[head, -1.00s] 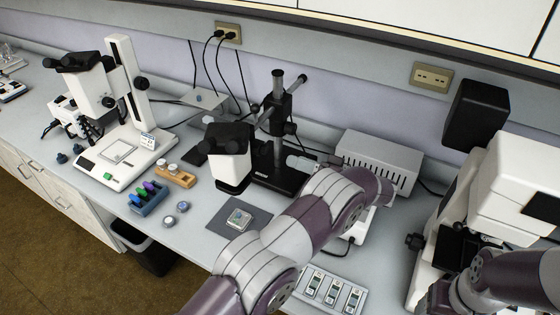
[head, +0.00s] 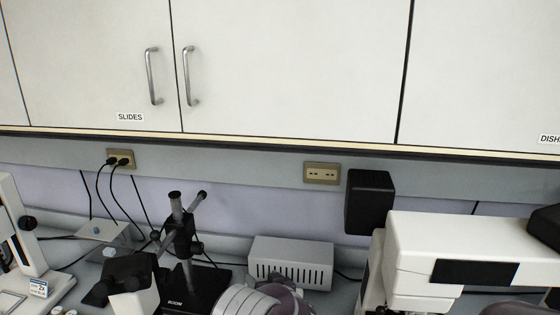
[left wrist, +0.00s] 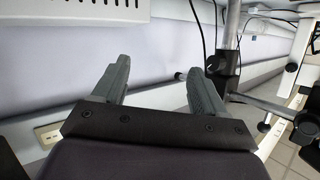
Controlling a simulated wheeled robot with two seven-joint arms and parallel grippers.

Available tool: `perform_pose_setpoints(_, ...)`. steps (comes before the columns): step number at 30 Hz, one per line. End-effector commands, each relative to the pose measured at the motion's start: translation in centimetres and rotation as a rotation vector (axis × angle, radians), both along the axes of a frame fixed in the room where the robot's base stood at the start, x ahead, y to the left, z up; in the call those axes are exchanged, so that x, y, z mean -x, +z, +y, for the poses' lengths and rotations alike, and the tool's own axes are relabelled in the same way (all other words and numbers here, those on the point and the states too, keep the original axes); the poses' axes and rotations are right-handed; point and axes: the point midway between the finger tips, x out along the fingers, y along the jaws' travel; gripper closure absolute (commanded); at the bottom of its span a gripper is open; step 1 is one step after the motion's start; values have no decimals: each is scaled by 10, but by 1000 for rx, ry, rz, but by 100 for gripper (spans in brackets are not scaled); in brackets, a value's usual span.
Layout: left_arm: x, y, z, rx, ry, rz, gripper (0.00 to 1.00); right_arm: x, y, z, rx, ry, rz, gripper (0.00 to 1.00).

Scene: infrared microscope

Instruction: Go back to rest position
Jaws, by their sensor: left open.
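In the left wrist view, my left gripper (left wrist: 160,82) has its two grey fingers apart with nothing between them, in front of the pale wall. In the head view only part of my left arm (head: 265,301) shows at the bottom edge, in front of the grey vented box; its fingers cannot be made out there. My right gripper is not in view. The large white microscope (head: 445,250) stands at the right of the bench.
A black boom stand (head: 185,245) and the grey vented box (head: 291,261) stand along the wall. A black box (head: 370,202) is by the white microscope. Wall cabinets (head: 290,70) hang above. The wrist view shows a stand pole (left wrist: 231,40) close to the right finger.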

Motion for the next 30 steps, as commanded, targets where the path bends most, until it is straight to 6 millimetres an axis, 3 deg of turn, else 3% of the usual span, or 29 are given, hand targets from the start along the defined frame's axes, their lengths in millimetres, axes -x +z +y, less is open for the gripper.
perform_pose_setpoints(2,27,-12,-23,209,-250,196,28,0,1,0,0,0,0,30)
perform_pose_setpoints(5,126,-26,-17,391,-401,590,28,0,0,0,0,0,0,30)
perform_pose_setpoints(6,166,-25,-5,419,-410,721,28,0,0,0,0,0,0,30)
perform_pose_setpoints(9,259,-13,34,433,-384,988,28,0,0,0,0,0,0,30)
perform_pose_setpoints(12,334,6,74,396,-349,1157,28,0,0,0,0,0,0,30)
perform_pose_setpoints(15,379,26,106,350,-336,1194,28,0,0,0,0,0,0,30)
perform_pose_setpoints(20,376,50,122,368,-301,1087,28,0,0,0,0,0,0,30)
perform_pose_setpoints(30,375,50,124,374,-293,1081,28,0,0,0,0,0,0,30)
